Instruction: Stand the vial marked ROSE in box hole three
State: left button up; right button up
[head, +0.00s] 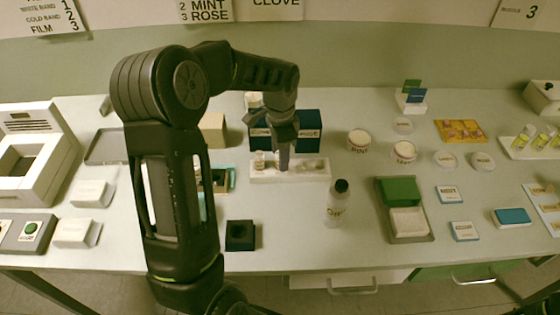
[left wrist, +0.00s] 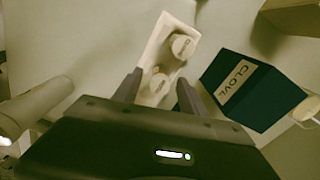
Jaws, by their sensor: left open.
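A white rack (head: 318,176) stands mid-table and holds small capped vials. In the left wrist view the rack (left wrist: 170,24) shows two vials, a farther one (left wrist: 182,45) and a nearer one (left wrist: 158,84). Their cap lettering is too small to read, so I cannot tell which is ROSE. My left gripper (head: 284,160) is over the rack, pointing down. In the wrist view its open fingers (left wrist: 157,78) appear on either side of the nearer vial; contact is not visible. My arm hides part of the table at left. I cannot clearly identify box hole three.
A dark blue box (head: 308,128), marked CLOVE in the wrist view (left wrist: 250,85), stands close behind the rack. A clear bottle (head: 337,208) is to the front right. A dark block (head: 240,236) is at the front. Two white tubs (head: 359,141) (head: 404,151) stand right.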

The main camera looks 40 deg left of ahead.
pick_arm(q)
jog(key=shift+c, duration=0.2)
grip_shut()
dwell(0.4)
